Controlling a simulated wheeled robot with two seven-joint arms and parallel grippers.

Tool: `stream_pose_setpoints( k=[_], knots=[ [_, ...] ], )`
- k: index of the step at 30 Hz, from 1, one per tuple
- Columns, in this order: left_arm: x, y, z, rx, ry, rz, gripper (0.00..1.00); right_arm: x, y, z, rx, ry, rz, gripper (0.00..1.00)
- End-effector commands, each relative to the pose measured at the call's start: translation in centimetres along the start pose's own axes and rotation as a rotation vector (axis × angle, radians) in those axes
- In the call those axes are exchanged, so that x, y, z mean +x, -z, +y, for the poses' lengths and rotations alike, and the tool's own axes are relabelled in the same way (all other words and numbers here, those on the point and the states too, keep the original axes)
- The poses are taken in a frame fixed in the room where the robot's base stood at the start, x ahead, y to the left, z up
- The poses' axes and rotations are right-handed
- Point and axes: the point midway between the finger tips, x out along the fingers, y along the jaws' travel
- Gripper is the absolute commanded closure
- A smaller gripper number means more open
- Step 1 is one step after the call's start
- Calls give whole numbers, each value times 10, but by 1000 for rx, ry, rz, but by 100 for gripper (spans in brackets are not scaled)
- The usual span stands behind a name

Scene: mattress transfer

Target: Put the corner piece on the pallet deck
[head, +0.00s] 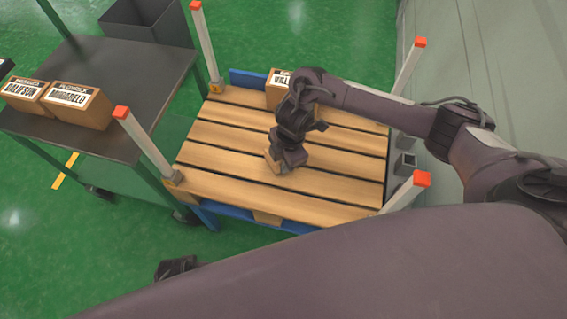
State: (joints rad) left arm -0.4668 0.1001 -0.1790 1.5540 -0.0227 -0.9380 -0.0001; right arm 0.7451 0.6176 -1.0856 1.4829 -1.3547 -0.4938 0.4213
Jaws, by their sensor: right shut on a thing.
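The pallet deck (330,160) is made of light wooden slats and lies in the middle of the view, with a blue edge below. My right gripper (275,165) points down over the middle of the deck and is shut on a small tan piece (271,160). The gripper hides most of that piece, so I cannot tell if it touches the slats. I cannot make out its full shape or any label.
White posts with orange caps stand at the deck's corners, one at the front left (145,145). A labelled carton (278,95) sits at the deck's back edge, partly behind my arm.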

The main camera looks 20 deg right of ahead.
Motion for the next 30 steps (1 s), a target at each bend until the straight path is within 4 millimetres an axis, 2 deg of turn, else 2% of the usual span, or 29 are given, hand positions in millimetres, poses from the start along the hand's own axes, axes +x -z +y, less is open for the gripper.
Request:
stream_pose_setpoints(
  k=[12, 13, 18, 26, 30],
  knots=[
    [-4, 2, 1, 2, -1, -1, 100, 5, -1, 0, 0, -1, 0, 100],
    [-5, 2, 1, 2, -2, -1, 100, 4, -1, 0, 0, -1, 0, 91],
    [-4, 1, 1, 3, -2, -3, 100, 4, -1, 0, 0, -1, 0, 72],
    [-4, 1, 1, 3, -2, -3, 100, 3, -1, 0, 0, -2, 0, 72],
    [-3, 0, 0, 0, 1, 3, 100, -7, 0, 1, -1, -4, 0, 72]
  ],
)
